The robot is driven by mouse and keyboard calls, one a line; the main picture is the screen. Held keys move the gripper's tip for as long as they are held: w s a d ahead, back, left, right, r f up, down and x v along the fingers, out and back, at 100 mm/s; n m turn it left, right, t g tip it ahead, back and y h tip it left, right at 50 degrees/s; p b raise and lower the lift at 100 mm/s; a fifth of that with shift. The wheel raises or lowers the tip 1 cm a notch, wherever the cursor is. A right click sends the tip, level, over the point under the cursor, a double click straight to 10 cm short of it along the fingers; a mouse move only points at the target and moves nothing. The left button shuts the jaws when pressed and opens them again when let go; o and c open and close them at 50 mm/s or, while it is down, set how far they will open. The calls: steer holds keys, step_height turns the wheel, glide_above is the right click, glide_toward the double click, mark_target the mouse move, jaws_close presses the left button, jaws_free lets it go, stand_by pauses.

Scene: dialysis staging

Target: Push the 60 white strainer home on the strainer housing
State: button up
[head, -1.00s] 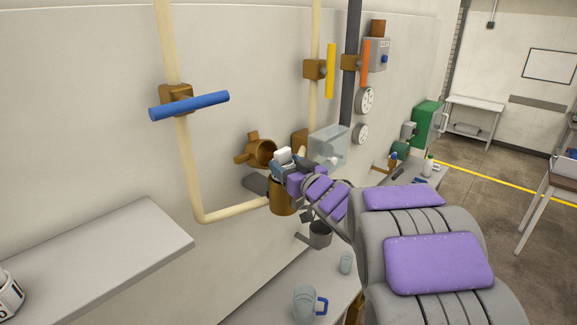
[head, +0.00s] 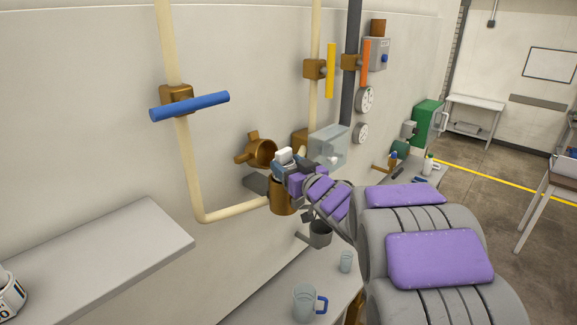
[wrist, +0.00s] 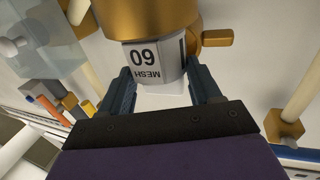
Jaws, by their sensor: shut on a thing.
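My gripper (wrist: 161,82) is shut on the 60 white strainer (wrist: 146,58), with one finger on each side of it. The strainer's white label, reading 60 MESH, shows upside down in the wrist view. Its far end meets the brass strainer housing (wrist: 145,18); how deep it sits I cannot tell. In the head view my gripper (head: 284,171) is over the brass housing (head: 282,199), with the strainer's pale top (head: 284,154) showing above the fingers. The rest of the strainer is hidden there by the gripper.
A brass lugged fitting (head: 258,152) is on the wall just left of my gripper. A clear box (head: 328,146) is close behind it. A cream pipe (head: 190,165) with a blue-handled valve (head: 190,105) runs down the wall. Cups (head: 304,301) stand on the bench below.

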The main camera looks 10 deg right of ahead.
steer(key=shift+f+b, duration=1.1)
steer(key=shift+f, duration=0.8)
steer(key=o, duration=1.1)
steer(key=shift+f, duration=0.1)
steer(key=shift+d+f, duration=0.1)
